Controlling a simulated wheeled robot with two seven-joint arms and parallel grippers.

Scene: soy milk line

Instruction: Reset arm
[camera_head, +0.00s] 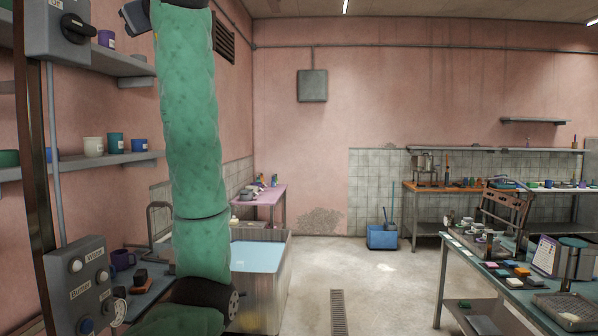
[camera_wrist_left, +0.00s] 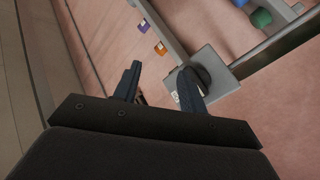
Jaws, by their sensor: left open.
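My left arm (camera_head: 192,120) in its green padded sleeve rises almost straight up through the left of the head view, bent at a dark joint low down. Part of a dark piece shows beside its top edge. In the left wrist view my left gripper (camera_wrist_left: 160,84) has its two dark fingers apart, with nothing between them. Behind the fingers are the pink wall and a grey switch box (camera_wrist_left: 208,70). The same kind of box with a black knob (camera_head: 58,30) is at the upper left of the head view. My right gripper is not in view.
Close to the arm on the left are wall shelves with cups (camera_head: 93,147) and a control panel (camera_head: 78,287) with buttons. A water-filled basin (camera_head: 262,290) stands just behind it. A cluttered workbench (camera_head: 478,262) is at the right. The middle floor (camera_head: 385,275) is clear.

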